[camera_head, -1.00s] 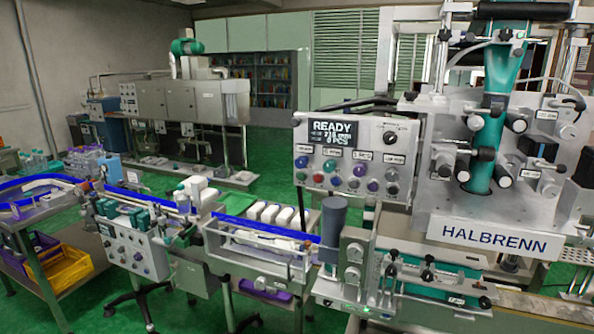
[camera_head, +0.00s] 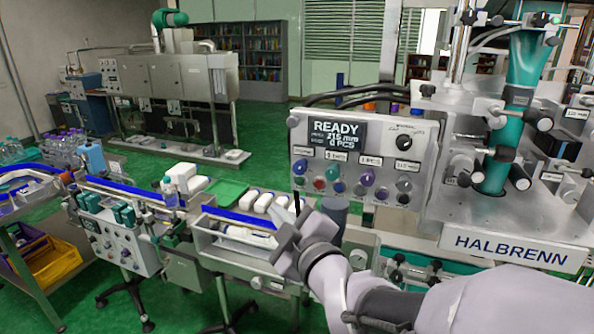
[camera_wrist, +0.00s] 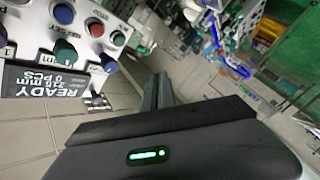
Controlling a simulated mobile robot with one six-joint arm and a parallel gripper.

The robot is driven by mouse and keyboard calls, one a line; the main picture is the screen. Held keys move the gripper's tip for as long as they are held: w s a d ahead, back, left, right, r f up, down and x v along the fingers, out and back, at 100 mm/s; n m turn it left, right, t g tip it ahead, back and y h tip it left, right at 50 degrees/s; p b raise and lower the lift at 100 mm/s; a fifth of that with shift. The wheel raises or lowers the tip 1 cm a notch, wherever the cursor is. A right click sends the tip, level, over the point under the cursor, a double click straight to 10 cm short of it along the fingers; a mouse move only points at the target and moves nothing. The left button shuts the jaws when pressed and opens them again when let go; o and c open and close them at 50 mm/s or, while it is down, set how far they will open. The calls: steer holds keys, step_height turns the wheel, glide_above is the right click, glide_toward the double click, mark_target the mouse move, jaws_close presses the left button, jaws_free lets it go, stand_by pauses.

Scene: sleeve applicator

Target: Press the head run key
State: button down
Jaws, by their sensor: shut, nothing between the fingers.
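The control panel (camera_head: 345,160) of the HALBRENN machine faces me, with a dark display (camera_head: 338,132) reading READY, 215 mm and 0 PCS. Below the display are several coloured buttons and knobs, including a red one (camera_head: 319,184) and a blue one (camera_head: 360,190). I cannot read which is the head run key. My gripper (camera_head: 297,206) is shut and empty, in front of the panel's lower left corner. In the wrist view the shut fingers (camera_wrist: 158,90) point past the panel (camera_wrist: 52,75), which appears upside down at upper left. The fingers look apart from the buttons.
A black selector knob (camera_head: 404,142) sits on the panel's upper right.

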mark_target(299, 181)
steer(key=shift+s, duration=0.15)
steer(key=shift+d, duration=0.1)
steer(key=w+d+p, duration=0.2)
steer(key=w+d, duration=0.1)
steer(key=w, duration=0.5)
steer(key=shift+w+p, duration=0.2)
steer(key=shift+p, duration=0.1)
stand_by(1.7)
steer(key=shift+w+d+b, duration=0.15)
steer(key=shift+w+b, duration=0.2)
steer(key=shift+w, duration=0.05)
